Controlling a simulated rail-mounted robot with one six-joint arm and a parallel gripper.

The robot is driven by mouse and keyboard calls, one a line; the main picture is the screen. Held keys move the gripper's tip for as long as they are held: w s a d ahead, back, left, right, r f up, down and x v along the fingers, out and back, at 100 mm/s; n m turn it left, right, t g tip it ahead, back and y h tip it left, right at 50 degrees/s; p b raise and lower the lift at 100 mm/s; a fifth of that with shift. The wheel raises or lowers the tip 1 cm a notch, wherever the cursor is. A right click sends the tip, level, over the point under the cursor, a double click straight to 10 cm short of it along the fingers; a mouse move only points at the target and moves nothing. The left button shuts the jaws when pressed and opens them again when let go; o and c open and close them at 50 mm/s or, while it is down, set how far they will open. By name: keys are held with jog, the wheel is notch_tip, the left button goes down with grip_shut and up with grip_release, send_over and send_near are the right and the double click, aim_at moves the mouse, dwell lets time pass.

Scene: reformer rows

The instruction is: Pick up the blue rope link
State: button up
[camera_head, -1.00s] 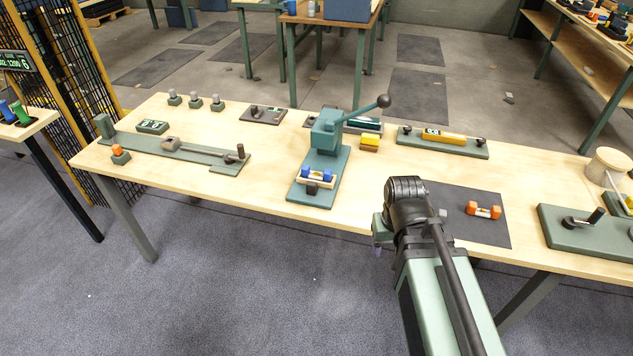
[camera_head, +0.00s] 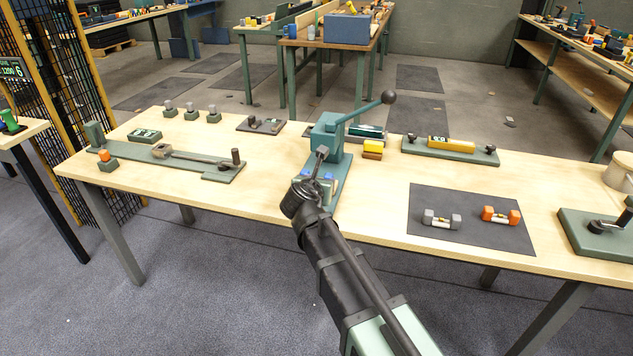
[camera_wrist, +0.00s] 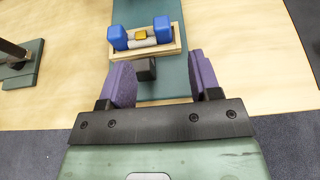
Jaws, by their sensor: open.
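The blue rope link (camera_wrist: 142,35) has two blue end blocks joined by a grey middle with a yellow piece. In the wrist view it lies in a light wooden cradle (camera_wrist: 145,54) on the green press base (camera_wrist: 182,78). My gripper (camera_wrist: 162,70) is open, its two purple fingers apart and empty, short of the link. In the head view my arm hides most of the link (camera_head: 331,177); only bits of blue show at the foot of the green lever press (camera_head: 328,135).
A dark mat (camera_head: 470,230) to the right holds a grey link (camera_head: 441,219) and an orange link (camera_head: 501,215). A long green fixture (camera_head: 190,164) lies left on the bench. Bare wood lies on both sides of the press.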

aim_at(328, 176)
jog(key=b+x, duration=0.3)
jog(key=x, duration=0.6)
jog(key=shift+w+d+f, duration=0.1)
jog(key=shift+w+f, duration=0.1)
jog(key=shift+f, duration=0.05)
jog(key=shift+r, duration=0.15)
grip_shut()
jog(key=shift+r, duration=0.1)
notch_tip(328, 176, up, 20)
jog(key=p, duration=2)
